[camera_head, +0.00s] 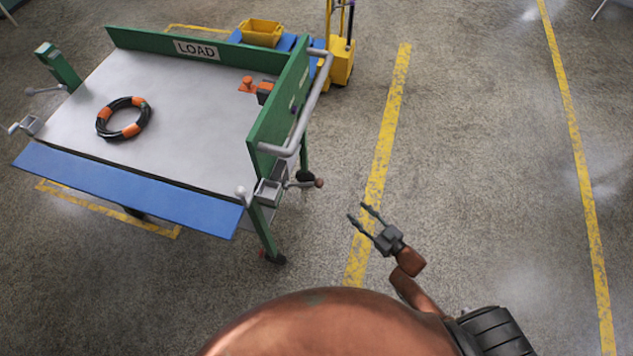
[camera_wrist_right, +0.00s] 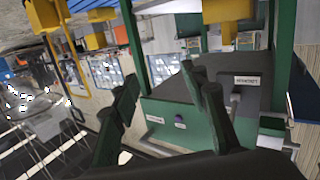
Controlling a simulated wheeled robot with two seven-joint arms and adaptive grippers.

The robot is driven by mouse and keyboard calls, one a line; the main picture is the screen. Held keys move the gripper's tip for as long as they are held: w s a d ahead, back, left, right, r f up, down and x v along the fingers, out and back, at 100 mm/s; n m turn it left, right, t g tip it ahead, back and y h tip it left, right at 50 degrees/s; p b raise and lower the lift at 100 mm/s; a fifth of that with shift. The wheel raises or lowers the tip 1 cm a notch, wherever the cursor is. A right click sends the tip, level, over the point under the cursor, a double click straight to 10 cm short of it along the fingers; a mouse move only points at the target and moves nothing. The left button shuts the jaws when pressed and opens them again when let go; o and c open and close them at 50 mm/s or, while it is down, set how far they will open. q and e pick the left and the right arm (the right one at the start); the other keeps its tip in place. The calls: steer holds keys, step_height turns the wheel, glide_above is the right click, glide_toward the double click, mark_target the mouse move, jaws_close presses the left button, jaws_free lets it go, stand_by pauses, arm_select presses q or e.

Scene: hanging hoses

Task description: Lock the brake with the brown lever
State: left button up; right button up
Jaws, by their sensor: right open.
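The brown lever (camera_head: 319,183) is a short grey rod with a brownish-red knob. It sticks out to the right from the near right corner of the green cart (camera_head: 278,105). My right gripper (camera_head: 357,211) is open and empty, with its two fingers pointing up-left. It is to the right of and a little below the lever's knob in the head view, apart from it. In the right wrist view the open fingers (camera_wrist_right: 160,75) frame part of the green cart; I cannot make out the brown lever clearly there. My left gripper is not in view.
A grey handle bar (camera_head: 312,105) runs along the cart's right side. A pale-knobbed lever (camera_head: 241,192) stands beside the near corner. A black and orange hose ring (camera_head: 124,118) lies on the cart top. The floor right of the cart is clear.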

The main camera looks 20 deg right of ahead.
steer(key=w+a+r+n+y+b, duration=0.1)
steer(key=w+a+r+n+y, duration=0.1)
steer(key=a+r+y, duration=0.35)
steer(key=n+y+b, duration=0.2)
steer(key=n+y, duration=0.3)
glide_toward(319, 183)
steer(key=w+a, duration=0.1)
steer(key=w, duration=0.1)
steer(key=shift+g, duration=0.4)
steer(key=x, duration=0.6)
steer(key=shift+w+a+b, duration=0.2)
steer(key=shift+b, duration=0.1)
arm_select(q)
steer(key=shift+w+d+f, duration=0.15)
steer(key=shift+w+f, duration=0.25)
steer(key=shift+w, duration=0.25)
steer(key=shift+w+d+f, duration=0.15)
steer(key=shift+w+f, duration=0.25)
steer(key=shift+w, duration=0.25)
arm_select(e)
steer(key=shift+w+a+r, duration=0.3)
steer(key=shift+w+a, duration=0.1)
steer(key=shift+c, duration=0.5)
jaws_close()
